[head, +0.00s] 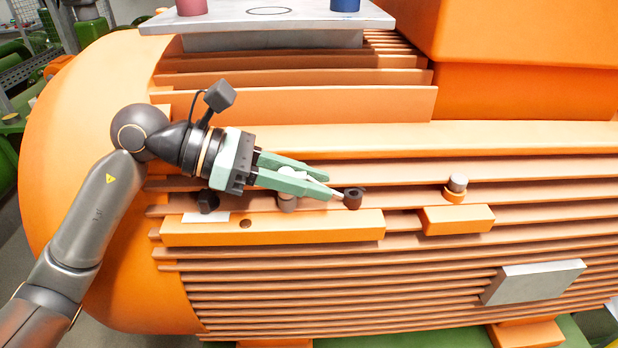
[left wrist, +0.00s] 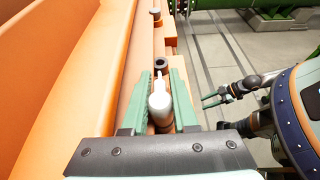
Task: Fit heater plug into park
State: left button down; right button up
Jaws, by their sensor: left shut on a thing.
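My left gripper (head: 335,188) reaches in from the left along the motor's side, just above a ledge. It is shut on a pale plug-like piece (left wrist: 160,104), whose thin end points forward between the fingers; I take it to be the heater plug. In the head view the fingers hide most of it. A black ring-shaped socket (head: 353,198) stands just beyond the fingertips, and also shows in the wrist view (left wrist: 161,64). Whether the plug touches it I cannot tell. Which fitting is the park is not marked. My right gripper (left wrist: 212,99) looks open and empty, away from the motor.
A silver-capped fitting (head: 457,184) stands farther right above a smaller orange block (head: 458,220). Horizontal fins run along the motor.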

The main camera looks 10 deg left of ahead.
pick_arm(q)
jog(key=c, duration=0.6)
grip_release()
jog(key=b+v, duration=0.2)
jog(key=v, duration=1)
jog(key=shift+s+a+b, duration=0.15)
jog(key=shift+a+b, duration=0.15)
jog(key=shift+b, duration=0.1)
